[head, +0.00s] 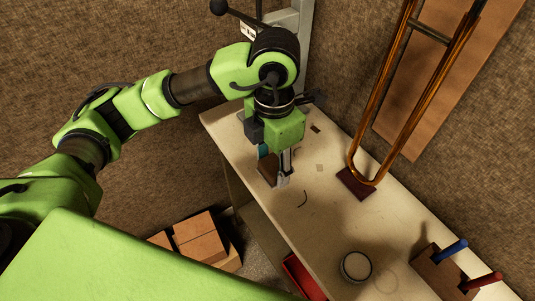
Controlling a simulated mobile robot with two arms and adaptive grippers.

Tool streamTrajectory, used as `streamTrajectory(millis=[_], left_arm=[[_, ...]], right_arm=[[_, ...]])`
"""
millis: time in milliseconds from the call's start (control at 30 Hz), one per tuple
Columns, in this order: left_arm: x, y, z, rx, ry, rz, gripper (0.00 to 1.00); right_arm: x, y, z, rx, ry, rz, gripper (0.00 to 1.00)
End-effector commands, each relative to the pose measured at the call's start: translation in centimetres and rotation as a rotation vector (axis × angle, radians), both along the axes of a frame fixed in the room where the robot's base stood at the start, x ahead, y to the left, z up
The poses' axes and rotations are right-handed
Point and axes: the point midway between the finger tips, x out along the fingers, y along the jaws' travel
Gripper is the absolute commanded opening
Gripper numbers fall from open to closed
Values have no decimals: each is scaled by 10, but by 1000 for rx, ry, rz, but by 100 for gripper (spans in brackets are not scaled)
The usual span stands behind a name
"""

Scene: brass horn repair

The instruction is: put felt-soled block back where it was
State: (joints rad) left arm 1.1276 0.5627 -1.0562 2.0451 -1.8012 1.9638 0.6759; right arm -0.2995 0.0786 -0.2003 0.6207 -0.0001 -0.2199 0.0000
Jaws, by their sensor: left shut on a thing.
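My left gripper (279,178) points down over the pale workbench (240,133), near its left edge. It is shut on a brown block (268,168), which shows partly beside the fingers. The rest of the block is hidden by the gripper, and I cannot see its sole or tell whether it touches the bench. A dark red pad (352,186) lies on the bench to the right, under the bend of a brass slide (377,110) that stands against the wall. My right gripper is not in view.
A round tin (356,266) stands near the bench's front edge. A wooden holder (437,272) carries blue- and red-handled tools at lower right. Cardboard boxes (200,245) sit below.

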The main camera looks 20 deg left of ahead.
Motion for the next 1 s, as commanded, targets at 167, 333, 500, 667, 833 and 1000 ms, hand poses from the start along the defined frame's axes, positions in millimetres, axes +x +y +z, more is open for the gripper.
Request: streamTrajectory(millis=[167,333,500,667,833,1000], left_arm=[[42,18,-14,2,4,8,27],[71,30,-46,2,4,5,27],[89,36,-70,1,1,3,27],[95,38,-79,-1,-1,1,27],[97,40,-97,1,3,1,27],[98,40,-112,0,-1,0,27]], right_arm=[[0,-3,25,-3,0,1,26],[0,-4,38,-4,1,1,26],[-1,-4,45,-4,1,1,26],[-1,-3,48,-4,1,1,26],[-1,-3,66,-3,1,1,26],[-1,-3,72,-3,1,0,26]])
